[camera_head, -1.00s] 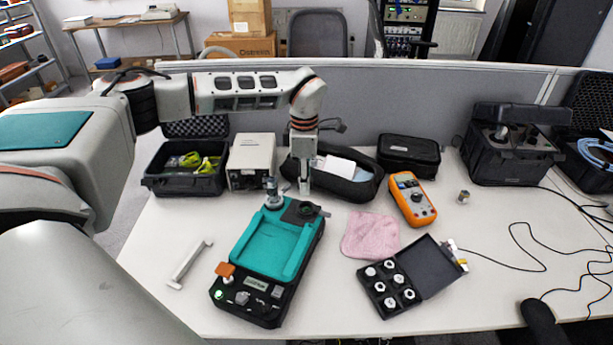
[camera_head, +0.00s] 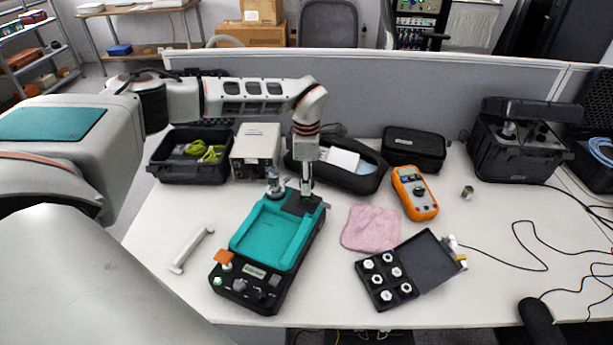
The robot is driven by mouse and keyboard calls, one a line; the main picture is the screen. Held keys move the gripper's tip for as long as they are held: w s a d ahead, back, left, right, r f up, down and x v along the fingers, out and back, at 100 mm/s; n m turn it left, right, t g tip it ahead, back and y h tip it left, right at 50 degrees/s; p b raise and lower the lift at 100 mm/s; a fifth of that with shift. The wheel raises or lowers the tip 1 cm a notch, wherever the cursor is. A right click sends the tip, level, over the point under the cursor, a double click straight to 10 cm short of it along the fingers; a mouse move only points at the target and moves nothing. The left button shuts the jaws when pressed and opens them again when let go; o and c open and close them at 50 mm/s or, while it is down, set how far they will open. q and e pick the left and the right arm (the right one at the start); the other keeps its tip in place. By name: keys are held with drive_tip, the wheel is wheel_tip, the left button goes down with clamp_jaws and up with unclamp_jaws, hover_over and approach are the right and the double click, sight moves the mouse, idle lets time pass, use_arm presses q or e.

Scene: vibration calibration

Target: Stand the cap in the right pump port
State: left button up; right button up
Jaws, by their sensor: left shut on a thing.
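The pump unit (camera_head: 240,254) is a black box with a teal tray on top, lying at an angle on the table. At its back left, a metallic fitting (camera_head: 273,184) stands upright. My left gripper (camera_head: 306,196) points straight down at the back right corner of the unit, where the right port is. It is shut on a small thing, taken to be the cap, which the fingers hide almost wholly. The right port is hidden too, so I cannot tell whether the cap is inside it or just above. My right gripper is not in view.
A black case with several white caps (camera_head: 386,296) lies open at the right. A pink cloth (camera_head: 370,229) and an orange multimeter (camera_head: 415,194) lie behind it. A white bar (camera_head: 192,251) is left of the unit. A black pouch (camera_head: 366,180) stands close behind my gripper.

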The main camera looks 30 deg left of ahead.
use_arm(q)
drive_tip(key=shift+f, duration=1.35)
drive_tip(key=shift+f+b, duration=0.3)
drive_tip(key=shift+b, duration=0.05)
drive_tip(key=shift+f, duration=0.1)
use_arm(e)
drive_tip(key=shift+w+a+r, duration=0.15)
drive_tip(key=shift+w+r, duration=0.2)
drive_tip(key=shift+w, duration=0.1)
use_arm(q)
drive_tip(key=shift+f, duration=0.15)
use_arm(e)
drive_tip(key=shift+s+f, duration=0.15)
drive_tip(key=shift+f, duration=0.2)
